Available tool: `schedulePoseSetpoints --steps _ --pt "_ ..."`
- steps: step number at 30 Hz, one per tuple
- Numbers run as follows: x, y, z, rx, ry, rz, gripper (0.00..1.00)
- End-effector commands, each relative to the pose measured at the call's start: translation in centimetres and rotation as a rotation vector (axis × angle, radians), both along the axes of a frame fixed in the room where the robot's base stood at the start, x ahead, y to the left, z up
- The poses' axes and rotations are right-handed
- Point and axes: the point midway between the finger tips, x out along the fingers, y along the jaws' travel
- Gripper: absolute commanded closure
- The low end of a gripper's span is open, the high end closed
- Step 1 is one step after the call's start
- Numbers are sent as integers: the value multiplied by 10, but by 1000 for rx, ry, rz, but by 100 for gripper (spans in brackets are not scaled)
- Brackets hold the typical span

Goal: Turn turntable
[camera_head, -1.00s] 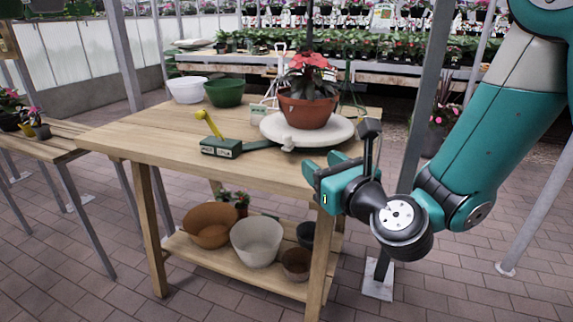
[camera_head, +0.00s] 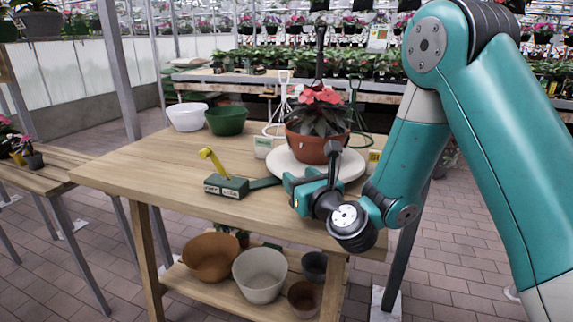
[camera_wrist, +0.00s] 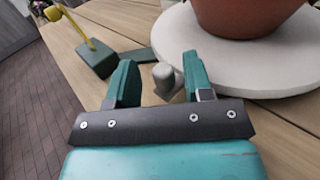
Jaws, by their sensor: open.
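The round white turntable (camera_head: 353,168) sits on the wooden table with a terracotta pot of red flowers (camera_head: 318,147) on it. In the wrist view the turntable's rim (camera_wrist: 235,78) fills the upper right, with the pot (camera_wrist: 250,15) on top. A small grey knob (camera_wrist: 165,78) sticks out at the turntable's near left edge. My gripper (camera_wrist: 158,72) is open, with one green finger on each side of the knob. I cannot tell whether a finger touches it. In the head view my gripper (camera_head: 300,180) is at the turntable's front left, and the wrist hides the knob.
A green box with a yellow lever (camera_head: 226,186) stands left of the turntable, with a flat dark green piece reaching toward it. White (camera_head: 187,117) and green (camera_head: 226,121) bowls stand at the table's back left. The front left tabletop (camera_head: 150,170) is clear.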

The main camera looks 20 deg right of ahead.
Motion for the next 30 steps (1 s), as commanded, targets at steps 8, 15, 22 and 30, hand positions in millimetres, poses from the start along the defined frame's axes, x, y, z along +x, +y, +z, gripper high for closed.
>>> schedulePoseSetpoints --steps 8,15,22,30 --pt "5 -8 0 0 -1 -15 53" --pt "5 -9 0 0 0 -16 67" --pt "5 -8 0 -1 0 -15 100" --pt "11 -1 0 1 -1 13 100"
